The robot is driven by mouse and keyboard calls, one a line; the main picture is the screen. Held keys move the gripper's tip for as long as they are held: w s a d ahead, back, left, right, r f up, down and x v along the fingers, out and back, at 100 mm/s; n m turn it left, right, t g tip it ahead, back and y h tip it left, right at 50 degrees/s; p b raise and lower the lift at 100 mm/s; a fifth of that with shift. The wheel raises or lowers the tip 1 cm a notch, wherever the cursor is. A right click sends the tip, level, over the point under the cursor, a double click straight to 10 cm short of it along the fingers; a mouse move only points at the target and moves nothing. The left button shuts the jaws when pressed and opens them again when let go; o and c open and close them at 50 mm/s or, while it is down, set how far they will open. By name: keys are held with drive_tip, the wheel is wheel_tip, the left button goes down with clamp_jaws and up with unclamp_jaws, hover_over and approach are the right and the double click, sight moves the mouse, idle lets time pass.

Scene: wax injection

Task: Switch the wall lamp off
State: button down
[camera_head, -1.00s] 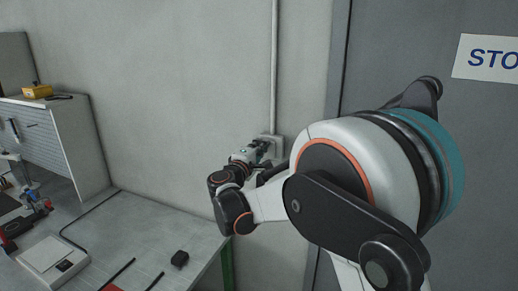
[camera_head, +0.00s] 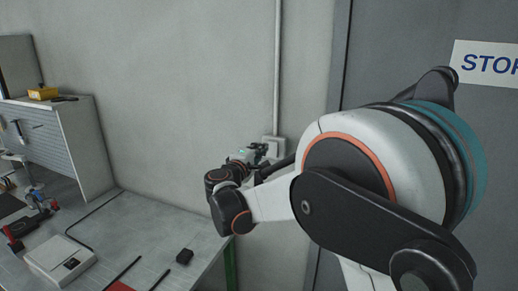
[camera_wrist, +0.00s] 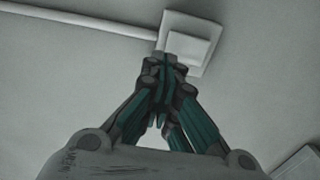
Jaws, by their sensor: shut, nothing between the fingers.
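A white wall switch (camera_head: 274,147) sits on the grey wall at the lower end of a vertical conduit. It also shows in the wrist view (camera_wrist: 188,33), where it is a square plate with a raised square rocker. My gripper (camera_head: 259,151) is at the switch, and in the wrist view its shut, empty fingertips (camera_wrist: 167,60) overlap the lower left part of the switch. I cannot tell whether they touch it. The lamp itself is not in view.
A grey door (camera_head: 400,50) with a STOP sign (camera_head: 488,64) is at the right. A conduit (camera_head: 277,70) runs up the wall.

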drive_tip(key=p+v, duration=0.1)
drive_tip(key=v, duration=0.7)
drive_tip(key=shift+s+r, duration=0.25)
drive_tip(key=shift+r, duration=0.2)
drive_tip(key=shift+a, duration=0.1)
